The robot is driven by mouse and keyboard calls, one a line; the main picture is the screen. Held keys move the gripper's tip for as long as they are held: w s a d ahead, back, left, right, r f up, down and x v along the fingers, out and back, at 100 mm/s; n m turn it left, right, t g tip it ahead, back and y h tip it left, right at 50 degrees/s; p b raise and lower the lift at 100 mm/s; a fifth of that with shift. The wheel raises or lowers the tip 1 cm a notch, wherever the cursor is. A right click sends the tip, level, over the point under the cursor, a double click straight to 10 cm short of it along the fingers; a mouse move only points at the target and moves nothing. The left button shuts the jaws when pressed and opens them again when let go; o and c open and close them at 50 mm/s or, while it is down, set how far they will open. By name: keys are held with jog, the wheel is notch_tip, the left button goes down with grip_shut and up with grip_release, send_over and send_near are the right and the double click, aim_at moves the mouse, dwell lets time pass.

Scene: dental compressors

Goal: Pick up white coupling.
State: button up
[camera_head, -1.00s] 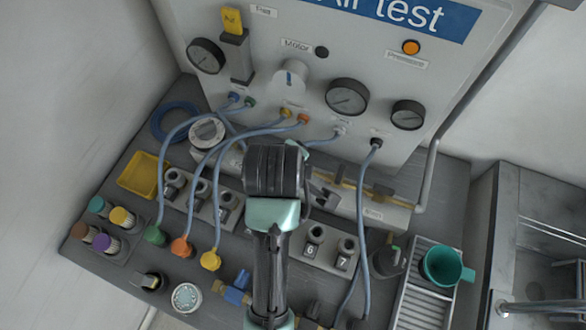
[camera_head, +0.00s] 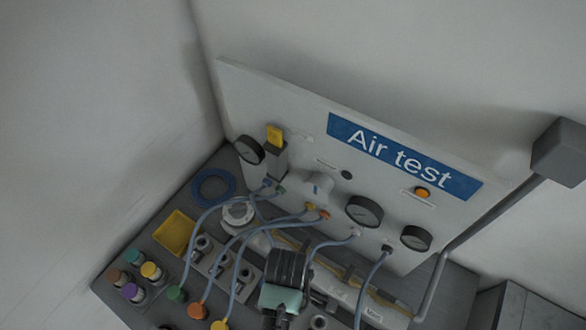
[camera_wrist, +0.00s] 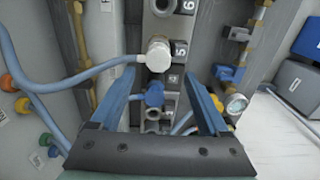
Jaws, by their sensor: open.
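In the wrist view, the white coupling (camera_wrist: 157,54) sits on the numbered socket block (camera_wrist: 160,28) beside the label 5, with a pale blue hose (camera_wrist: 85,76) running from it to the left. My gripper (camera_wrist: 162,74) is open, its two blue fingers apart and nothing held between them. The white coupling shows just beyond the fingertips, roughly midway between them. A blue coupling (camera_wrist: 154,94) shows lower down, between the fingers in the picture. In the head view, my wrist hides the block's middle, and I cannot make out the white coupling there.
In the head view, the Air test panel (camera_head: 300,165) rises behind the bench. Hoses with green (camera_head: 177,293), orange (camera_head: 198,310) and yellow (camera_head: 219,326) couplings lie left of my arm. A yellow tray (camera_head: 190,222) stands further left. A small round gauge (camera_wrist: 236,104) is right of my fingers.

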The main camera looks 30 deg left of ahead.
jog(key=shift+w+d+f+p, duration=0.1)
jog(key=shift+d+f+p, duration=0.1)
jog(key=shift+f, duration=0.6)
jog(key=shift+d+f+p, duration=0.1)
jog(key=shift+f+p, duration=0.05)
jog(key=shift+f, duration=0.6)
jog(key=shift+w+d+f+p, duration=0.1)
jog(key=shift+d+f+p, duration=0.1)
jog(key=shift+f, duration=1.15)
